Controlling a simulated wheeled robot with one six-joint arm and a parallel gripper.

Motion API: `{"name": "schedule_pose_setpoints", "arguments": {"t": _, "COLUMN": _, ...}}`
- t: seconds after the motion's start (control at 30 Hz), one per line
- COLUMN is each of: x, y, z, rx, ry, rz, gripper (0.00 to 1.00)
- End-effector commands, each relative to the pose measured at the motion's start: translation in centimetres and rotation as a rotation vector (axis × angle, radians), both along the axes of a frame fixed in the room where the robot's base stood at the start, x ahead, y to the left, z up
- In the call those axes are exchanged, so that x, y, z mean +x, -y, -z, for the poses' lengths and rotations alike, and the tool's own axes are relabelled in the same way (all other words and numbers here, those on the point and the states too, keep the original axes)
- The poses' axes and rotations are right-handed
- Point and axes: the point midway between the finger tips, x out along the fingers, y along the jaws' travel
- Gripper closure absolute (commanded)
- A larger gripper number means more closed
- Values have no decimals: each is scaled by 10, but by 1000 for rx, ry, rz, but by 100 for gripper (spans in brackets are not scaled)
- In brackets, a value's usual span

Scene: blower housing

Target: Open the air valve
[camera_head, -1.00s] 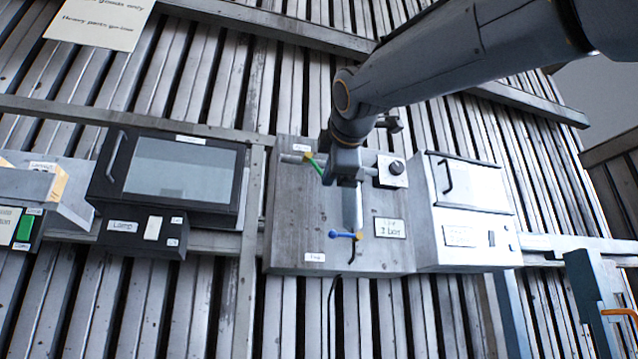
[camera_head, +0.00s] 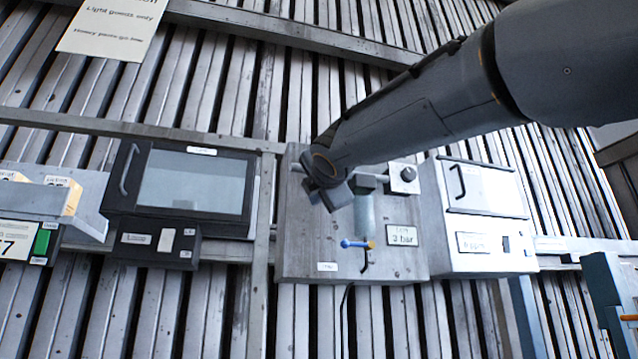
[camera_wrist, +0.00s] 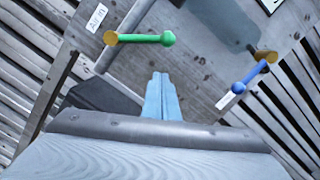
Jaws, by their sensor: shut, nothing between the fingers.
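The green valve lever (camera_wrist: 140,39) shows in the wrist view beside a label reading "Air in" (camera_wrist: 97,17). It lies at a slant across a grey pipe (camera_wrist: 125,42). In the head view my arm hides it. A blue lever (camera_head: 357,244) with a brass-coloured end lies roughly level low on the grey panel box (camera_head: 300,235); it also shows in the wrist view (camera_wrist: 250,77). My gripper (camera_wrist: 161,78) is shut and empty, its light blue fingertips below the green lever in the picture and apparently apart from it. In the head view its fingertips are hidden.
A black cable (camera_head: 343,320) hangs below.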

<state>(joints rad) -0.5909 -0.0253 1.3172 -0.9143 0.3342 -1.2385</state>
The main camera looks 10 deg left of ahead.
Motion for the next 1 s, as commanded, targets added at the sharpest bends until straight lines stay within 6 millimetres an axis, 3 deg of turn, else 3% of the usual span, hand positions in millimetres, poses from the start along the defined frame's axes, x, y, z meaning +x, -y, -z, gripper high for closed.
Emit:
{"name": "schedule_pose_setpoints", "arguments": {"t": 0.07, "x": 13, "y": -4, "z": -1, "rx": -1, "ry": -2, "rz": 2, "gripper": 100}}
{"name": "schedule_pose_setpoints", "arguments": {"t": 0.23, "x": 9, "y": 16, "z": -14, "rx": 3, "ry": 0, "rz": 3, "gripper": 100}}
{"name": "schedule_pose_setpoints", "arguments": {"t": 0.5, "x": 9, "y": 30, "z": -19, "rx": 0, "ry": -2, "rz": 0, "gripper": 100}}
{"name": "schedule_pose_setpoints", "arguments": {"t": 1.0, "x": 8, "y": 29, "z": -19, "rx": -4, "ry": 1, "rz": -4, "gripper": 100}}
